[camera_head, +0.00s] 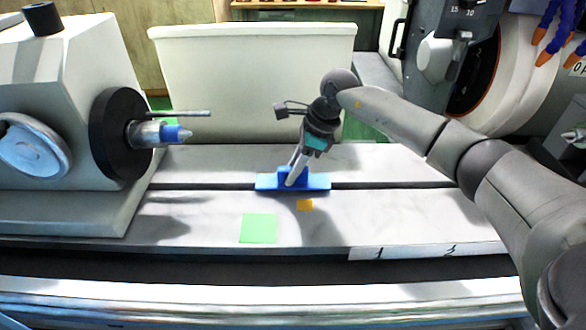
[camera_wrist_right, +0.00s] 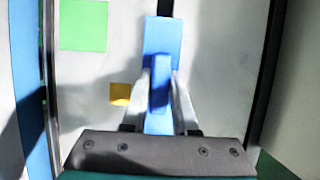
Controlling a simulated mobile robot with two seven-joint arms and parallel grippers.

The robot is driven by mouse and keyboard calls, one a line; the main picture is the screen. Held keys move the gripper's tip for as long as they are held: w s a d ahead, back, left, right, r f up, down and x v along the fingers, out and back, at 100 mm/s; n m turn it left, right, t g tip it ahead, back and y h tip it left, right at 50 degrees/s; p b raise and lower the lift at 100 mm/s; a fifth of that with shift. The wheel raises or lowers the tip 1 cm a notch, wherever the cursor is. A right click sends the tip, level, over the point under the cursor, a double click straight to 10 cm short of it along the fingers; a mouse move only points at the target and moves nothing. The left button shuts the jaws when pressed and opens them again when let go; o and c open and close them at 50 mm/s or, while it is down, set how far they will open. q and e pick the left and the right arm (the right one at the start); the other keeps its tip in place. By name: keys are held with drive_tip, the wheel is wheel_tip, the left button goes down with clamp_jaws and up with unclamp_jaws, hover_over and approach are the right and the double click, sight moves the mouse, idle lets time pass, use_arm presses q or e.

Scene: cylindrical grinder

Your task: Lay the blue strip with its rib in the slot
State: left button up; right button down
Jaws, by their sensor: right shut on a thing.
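The blue strip (camera_head: 318,181) lies lengthwise along the dark slot (camera_head: 400,185) in the grey machine table and covers part of it. In the right wrist view the strip (camera_wrist_right: 162,35) is in line with the slot (camera_wrist_right: 165,7), which comes out from under its far end. My right gripper (camera_head: 291,180) is shut on the raised blue block on top of the strip; its fingers show on both sides of the block in the wrist view (camera_wrist_right: 160,88). The rib underneath is hidden, so I cannot tell whether it sits in the slot. My left gripper is not in view.
A green square (camera_head: 258,228) and a small orange square (camera_head: 305,205) lie flat on the table in front of the slot. The headstock with a blue-tipped centre (camera_head: 172,133) stands at left, and the grinding wheel housing (camera_head: 500,70) at back right. A pale panel (camera_head: 255,85) stands behind.

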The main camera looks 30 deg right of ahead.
drive_tip(key=shift+f+b, duration=0.4)
drive_tip(key=shift+f, duration=0.15)
drive_tip(key=c, duration=0.6)
unclamp_jaws()
drive_tip(key=shift+r, duration=0.1)
drive_tip(key=v, duration=1.5)
drive_tip(key=shift+p, duration=0.4)
drive_tip(key=shift+r, duration=0.1)
